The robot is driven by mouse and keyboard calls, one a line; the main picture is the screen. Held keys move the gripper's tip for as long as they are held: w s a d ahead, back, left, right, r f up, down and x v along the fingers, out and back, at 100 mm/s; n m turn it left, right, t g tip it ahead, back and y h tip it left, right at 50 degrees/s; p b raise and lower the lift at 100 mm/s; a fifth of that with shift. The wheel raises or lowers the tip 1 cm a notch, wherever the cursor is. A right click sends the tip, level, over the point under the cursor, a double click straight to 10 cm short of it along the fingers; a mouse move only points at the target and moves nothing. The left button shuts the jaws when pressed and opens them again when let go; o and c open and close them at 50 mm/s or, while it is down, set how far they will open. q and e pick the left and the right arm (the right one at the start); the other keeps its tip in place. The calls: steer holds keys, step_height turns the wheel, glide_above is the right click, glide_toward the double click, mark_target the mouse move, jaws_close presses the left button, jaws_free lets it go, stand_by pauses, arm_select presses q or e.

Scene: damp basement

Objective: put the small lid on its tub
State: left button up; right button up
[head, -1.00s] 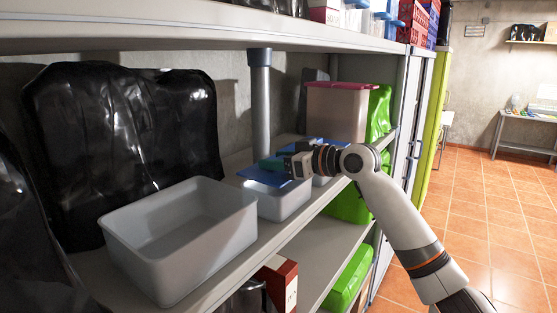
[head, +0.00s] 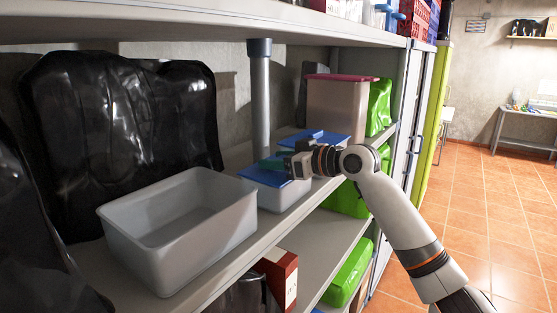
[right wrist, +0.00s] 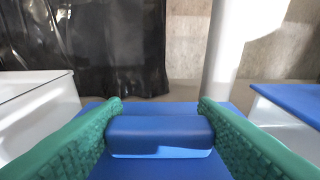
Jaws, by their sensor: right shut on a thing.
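The small blue lid (head: 262,177) is level over the small whitish tub (head: 286,198) on the shelf. It covers the tub's opening from this angle; I cannot tell whether it is fully seated. My right gripper (head: 273,163) is shut on the raised blue handle of the lid. In the right wrist view the green fingers (right wrist: 160,118) stand on either side of the handle (right wrist: 160,135). My left gripper is not in view.
A large open grey-white tub (head: 180,237) stands nearer on the shelf (head: 240,262). Another blue-lidded tub (head: 322,138) is just behind, and a tall bin with a magenta lid (head: 335,105) stands farther back. A metal post (head: 260,100) and black bags (head: 120,140) back the shelf.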

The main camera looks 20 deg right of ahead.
steer(key=shift+f, duration=0.2)
stand_by(0.3)
steer(key=o, duration=1)
steer(key=shift+o, duration=0.2)
steer(key=shift+s+d+b, duration=0.3)
steer(key=shift+s+b, duration=0.05)
steer(key=shift+s, duration=0.05)
steer(key=b+v, duration=0.4)
steer(key=v, duration=0.7)
steer(key=shift+s, duration=0.1)
